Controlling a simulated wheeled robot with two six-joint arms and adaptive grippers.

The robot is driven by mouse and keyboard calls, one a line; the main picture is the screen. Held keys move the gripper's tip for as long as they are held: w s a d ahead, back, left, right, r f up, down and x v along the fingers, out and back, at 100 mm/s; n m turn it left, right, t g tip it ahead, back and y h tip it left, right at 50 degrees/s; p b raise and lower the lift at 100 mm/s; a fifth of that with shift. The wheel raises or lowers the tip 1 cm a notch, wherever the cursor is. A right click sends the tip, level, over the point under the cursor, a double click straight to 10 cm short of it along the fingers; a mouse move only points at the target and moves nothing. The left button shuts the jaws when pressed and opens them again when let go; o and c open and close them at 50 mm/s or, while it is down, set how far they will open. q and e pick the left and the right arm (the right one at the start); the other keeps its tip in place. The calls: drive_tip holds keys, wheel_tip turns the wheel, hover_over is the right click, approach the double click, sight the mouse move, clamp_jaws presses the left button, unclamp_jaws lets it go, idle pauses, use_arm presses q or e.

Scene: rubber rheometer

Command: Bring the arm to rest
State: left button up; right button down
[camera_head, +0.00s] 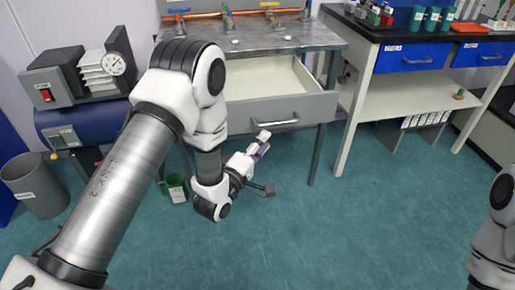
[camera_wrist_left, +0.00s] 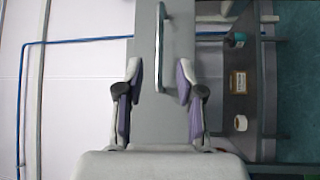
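My left arm reaches in from the left in the head view, bent at the elbow. Its left gripper (camera_head: 262,145) hangs in front of the metal bench, a little below the open drawer's front. In the left wrist view my left gripper (camera_wrist_left: 159,78) is open, its two purple-padded fingers well apart with nothing between them. The drawer front (camera_wrist_left: 175,120) and its handle (camera_wrist_left: 162,48) show beyond the fingers. Part of my right arm shows at the right edge of the head view; its gripper is out of view.
The open drawer (camera_head: 280,109) juts from the metal bench (camera_head: 262,38). A green container (camera_head: 175,188) stands on the floor near my left arm, and a grey bin (camera_head: 35,190) at far left. A second bench (camera_head: 400,90) stands right. The floor in front is clear.

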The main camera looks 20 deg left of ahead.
use_arm(q)
drive_tip(key=v, duration=0.3)
drive_tip(key=s+a+f+m+g+y, duration=0.1)
drive_tip(key=s+f+m+g, duration=0.1)
drive_tip(key=s+f+g, duration=0.65)
drive_tip(key=s+a+f+m+g+y, duration=0.15)
drive_tip(key=s+f, duration=0.45)
drive_tip(key=f, duration=0.7)
drive_tip(key=s+f+m+g, duration=0.5)
drive_tip(key=s, duration=0.5)
drive_tip(key=s+m+g+y, duration=0.1)
drive_tip(key=s+m+g, duration=0.3)
drive_tip(key=s, duration=0.3)
wheel_tip(320, 180, up, 18)
drive_tip(key=m+p, duration=0.1)
drive_tip(key=p, duration=1.7)
drive_tip(key=shift+s+a, duration=0.2)
drive_tip(key=shift+a, duration=0.2)
